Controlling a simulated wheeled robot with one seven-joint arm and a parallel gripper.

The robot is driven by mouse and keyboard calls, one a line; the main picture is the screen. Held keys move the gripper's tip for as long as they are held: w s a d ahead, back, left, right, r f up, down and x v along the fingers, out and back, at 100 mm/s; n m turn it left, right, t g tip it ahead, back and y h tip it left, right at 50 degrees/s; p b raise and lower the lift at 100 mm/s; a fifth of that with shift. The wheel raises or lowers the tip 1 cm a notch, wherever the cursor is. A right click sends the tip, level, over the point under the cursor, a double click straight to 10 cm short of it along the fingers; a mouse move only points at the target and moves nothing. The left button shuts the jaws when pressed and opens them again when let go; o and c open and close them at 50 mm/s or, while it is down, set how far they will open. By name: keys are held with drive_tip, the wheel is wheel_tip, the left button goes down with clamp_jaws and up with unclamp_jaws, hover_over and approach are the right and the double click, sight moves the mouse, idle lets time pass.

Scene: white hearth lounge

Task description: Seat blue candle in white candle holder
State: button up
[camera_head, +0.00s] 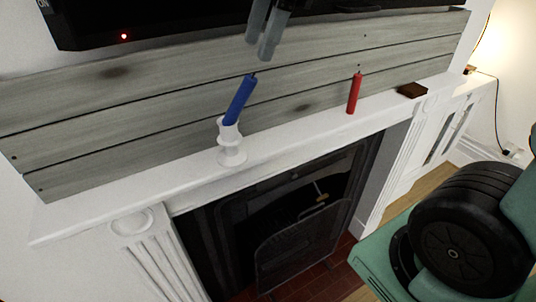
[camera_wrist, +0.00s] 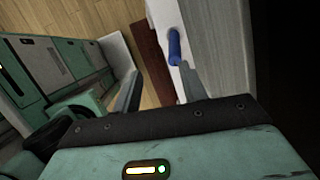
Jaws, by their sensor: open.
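The blue candle (camera_head: 240,100) stands in the white candle holder (camera_head: 231,150) on the mantel, with its lower end at the holder's cup. It leans to the right in the head view. The blue candle also shows in the wrist view (camera_wrist: 174,47), past my fingertips. My gripper (camera_head: 266,42) is open and empty, above and slightly right of the candle's top, apart from it. In the wrist view my gripper's two fingers (camera_wrist: 160,82) are spread with nothing between them. The candle's seated end is hidden inside the cup.
A red candle (camera_head: 354,93) stands on the mantel (camera_head: 300,135) to the right, with a small brown block (camera_head: 412,90) beyond it. Grey boards (camera_head: 150,110) back the mantel. A black screen (camera_head: 150,22) hangs above. An open fireplace (camera_head: 300,215) lies below.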

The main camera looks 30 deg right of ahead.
drive_tip(key=s+a+f+n+g+h, duration=0.1)
drive_tip(key=s+a+f+n, duration=0.3)
drive_tip(key=s+f+n, duration=0.3)
drive_tip(key=s+a+f+n+g+h, duration=0.1)
drive_tip(key=s+a+f+n, duration=0.3)
drive_tip(key=s+f+n, duration=0.4)
wheel_tip(320, 180, down, 5)
drive_tip(key=n, duration=1.2)
drive_tip(key=shift+s+h, duration=0.25)
drive_tip(key=shift+h, duration=0.05)
